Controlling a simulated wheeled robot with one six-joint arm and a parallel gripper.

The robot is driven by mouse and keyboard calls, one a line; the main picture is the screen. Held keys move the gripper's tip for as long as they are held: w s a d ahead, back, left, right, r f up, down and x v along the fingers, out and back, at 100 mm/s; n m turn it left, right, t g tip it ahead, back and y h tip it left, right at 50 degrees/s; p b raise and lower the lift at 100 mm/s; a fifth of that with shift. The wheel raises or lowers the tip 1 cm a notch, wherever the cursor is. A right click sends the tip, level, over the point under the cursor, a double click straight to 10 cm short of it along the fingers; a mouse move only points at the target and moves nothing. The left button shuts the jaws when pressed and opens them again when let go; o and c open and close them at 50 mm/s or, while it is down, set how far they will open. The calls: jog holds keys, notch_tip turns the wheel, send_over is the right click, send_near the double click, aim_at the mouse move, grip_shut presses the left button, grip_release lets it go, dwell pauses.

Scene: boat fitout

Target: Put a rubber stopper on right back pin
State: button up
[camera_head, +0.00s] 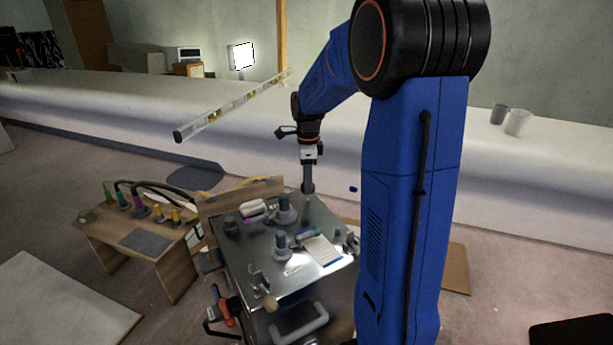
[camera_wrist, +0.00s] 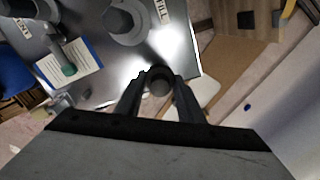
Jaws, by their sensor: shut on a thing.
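My gripper (camera_head: 307,188) is over the back right corner of the metal-topped cart (camera_head: 325,268). In the wrist view my gripper (camera_wrist: 158,80) is shut on a dark grey round piece, which looks like a rubber stopper (camera_wrist: 159,85). The stopper appears above the cart's edge there. The right back pin cannot be made out; the stopper and fingers may hide it. I cannot tell whether the stopper touches anything below. Two grey flanged posts stand on the cart top, one at the back (camera_head: 284,212) and one near the middle (camera_head: 281,247).
A notepad (camera_head: 322,250) and a white roll (camera_head: 253,207) lie on the cart. A dark knob (camera_head: 231,226) is at its back left. A wooden table (camera_head: 165,250) with cabled fittings stands left. A long white counter (camera_head: 230,125) runs behind, with a level (camera_head: 230,105) above it.

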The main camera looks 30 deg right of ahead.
jog(key=shift+f, duration=0.95)
jog(key=shift+f, duration=1.45)
dwell(0.8)
jog(key=o, duration=1.7)
jog(key=shift+c, duration=0.2)
jog(key=shift+r, duration=4.3)
jog(key=shift+s, duration=0.1)
